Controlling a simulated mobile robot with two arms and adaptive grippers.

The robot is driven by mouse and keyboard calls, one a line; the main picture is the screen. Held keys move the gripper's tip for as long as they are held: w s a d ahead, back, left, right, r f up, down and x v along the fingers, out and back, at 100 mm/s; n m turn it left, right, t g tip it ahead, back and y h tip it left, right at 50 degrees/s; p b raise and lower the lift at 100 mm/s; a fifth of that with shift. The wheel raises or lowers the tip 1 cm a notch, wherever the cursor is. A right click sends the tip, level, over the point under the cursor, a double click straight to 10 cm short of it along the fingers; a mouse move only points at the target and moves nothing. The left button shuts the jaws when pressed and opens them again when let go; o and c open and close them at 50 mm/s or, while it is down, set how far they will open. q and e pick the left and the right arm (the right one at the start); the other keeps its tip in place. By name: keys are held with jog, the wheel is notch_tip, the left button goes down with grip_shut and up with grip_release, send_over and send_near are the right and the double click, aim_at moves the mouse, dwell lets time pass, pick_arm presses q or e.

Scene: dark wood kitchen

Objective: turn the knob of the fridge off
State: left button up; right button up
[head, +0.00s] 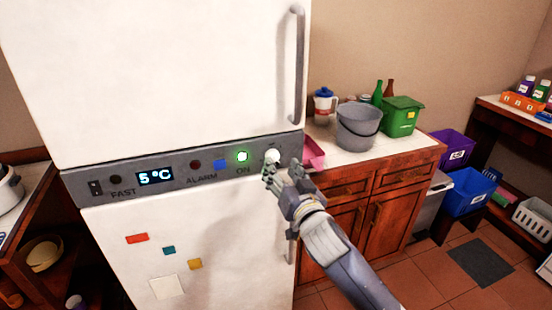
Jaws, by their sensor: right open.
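The white fridge (160,80) fills the left and middle of the head view. A grey control panel (125,192) crosses it, with a display reading 5°C (155,177). A green light (242,156) glows above the word ON. The pale round knob (272,156) is at the panel's right end. My right gripper (280,173) is open, its fingers just below and beside the knob. I cannot tell whether they touch it. My left gripper is not in view.
A long vertical handle (298,65) sticks out from the upper door, and a lower handle (291,248) is partly behind my right arm. A counter at right holds a grey bucket (358,128) and a green bin (402,117). Tiled floor (425,280) is open at lower right.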

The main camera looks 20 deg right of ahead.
aim_at(275, 160)
jog(key=shift+w+a+p, duration=0.1)
jog(key=shift+w+p, duration=0.25)
jog(key=shift+w, duration=2)
jog(key=shift+c, duration=0.6)
jog(key=c, duration=1)
